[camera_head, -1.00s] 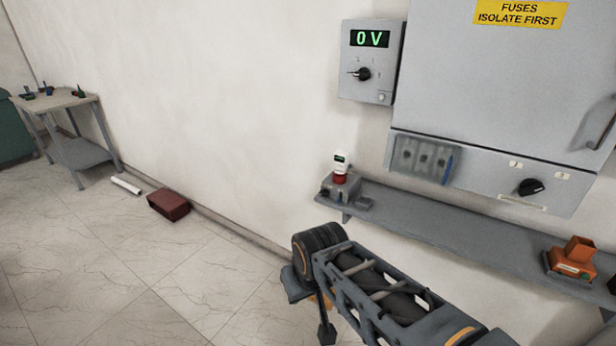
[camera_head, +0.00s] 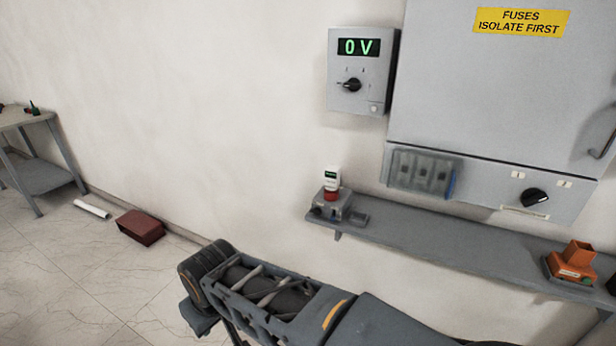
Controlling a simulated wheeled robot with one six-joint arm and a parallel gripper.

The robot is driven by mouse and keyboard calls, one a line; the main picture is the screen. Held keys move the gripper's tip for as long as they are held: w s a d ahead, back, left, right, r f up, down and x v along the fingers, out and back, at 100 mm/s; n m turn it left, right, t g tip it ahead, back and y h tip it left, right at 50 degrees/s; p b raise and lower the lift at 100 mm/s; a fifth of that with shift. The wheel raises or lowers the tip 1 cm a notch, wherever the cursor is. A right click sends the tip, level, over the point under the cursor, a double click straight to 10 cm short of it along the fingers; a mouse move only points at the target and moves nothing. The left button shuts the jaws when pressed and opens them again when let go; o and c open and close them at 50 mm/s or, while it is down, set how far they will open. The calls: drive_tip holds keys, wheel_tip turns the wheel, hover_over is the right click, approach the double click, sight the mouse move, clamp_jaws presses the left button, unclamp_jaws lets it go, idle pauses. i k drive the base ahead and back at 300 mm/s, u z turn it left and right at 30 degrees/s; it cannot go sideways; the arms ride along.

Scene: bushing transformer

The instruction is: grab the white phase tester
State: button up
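The white phase tester (camera_head: 332,177) stands upright at the left end of the grey wall shelf. It has a small dark display with green marks, and its lower part is red. It sits in a grey holder (camera_head: 331,207). My arm reaches in from the bottom of the view, lower and to the left of the tester and apart from it.
The grey shelf (camera_head: 430,234) runs right to an orange device (camera_head: 573,263). Above are a 0 V meter box (camera_head: 360,72) and a grey fuse cabinet (camera_head: 480,90).

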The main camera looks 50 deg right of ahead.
sight(332, 173)
drive_tip(key=z, duration=0.25)
drive_tip(key=i, duration=0.75)
drive_tip(key=z, duration=0.6)
